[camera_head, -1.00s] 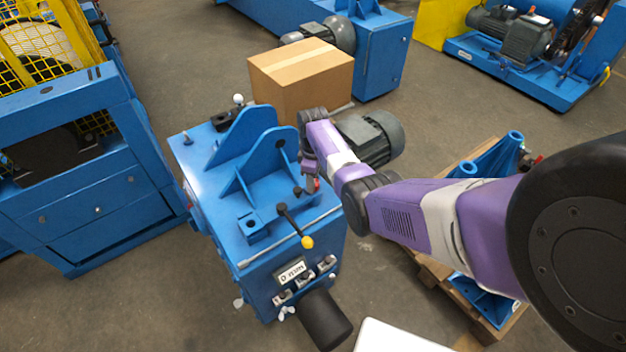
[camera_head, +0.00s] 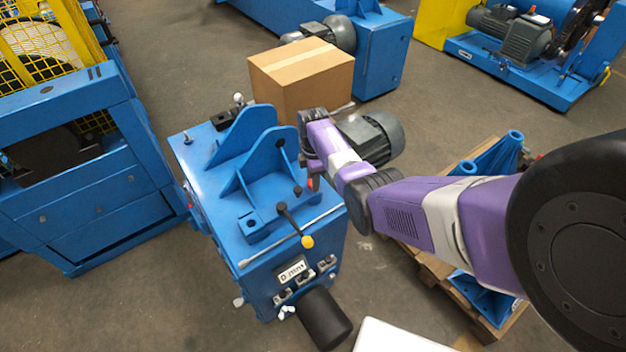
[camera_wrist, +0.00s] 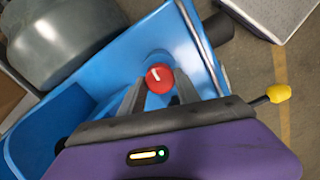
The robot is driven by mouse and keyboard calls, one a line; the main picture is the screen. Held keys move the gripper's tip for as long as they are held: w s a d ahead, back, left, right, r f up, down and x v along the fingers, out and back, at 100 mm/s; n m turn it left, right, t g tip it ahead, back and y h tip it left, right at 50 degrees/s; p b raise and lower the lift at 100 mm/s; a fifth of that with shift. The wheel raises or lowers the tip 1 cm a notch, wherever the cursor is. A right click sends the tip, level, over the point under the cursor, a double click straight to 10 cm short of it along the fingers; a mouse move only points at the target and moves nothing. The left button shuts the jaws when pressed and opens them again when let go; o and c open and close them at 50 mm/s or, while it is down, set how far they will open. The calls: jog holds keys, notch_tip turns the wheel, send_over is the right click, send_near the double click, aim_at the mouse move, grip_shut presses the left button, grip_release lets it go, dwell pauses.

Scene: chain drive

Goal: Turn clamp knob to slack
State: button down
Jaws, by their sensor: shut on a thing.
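The clamp knob (camera_wrist: 159,78) is a round red knob with a white pointer line, on the blue machine. It is in the middle of the wrist view. My gripper (camera_wrist: 158,90) is shut on the knob, with one grey finger on each side of it. In the head view, my gripper (camera_head: 311,180) reaches down to the right side of the machine's top (camera_head: 222,228). Only a little red of the knob shows there, and the fingers are mostly hidden by the wrist.
A black lever with a yellow ball end (camera_head: 307,242) stands close by on the machine. Blue upright brackets (camera_head: 262,165) rise left of my gripper. A grey motor (camera_head: 372,137) is behind my forearm. A cardboard box (camera_head: 302,75) stands behind.

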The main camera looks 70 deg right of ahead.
dwell(0.3)
jog(key=c, duration=0.9)
grip_release()
jog(key=shift+r, duration=0.15)
notch_tip(320, 180, up, 8)
jog(key=shift+f, duration=0.25)
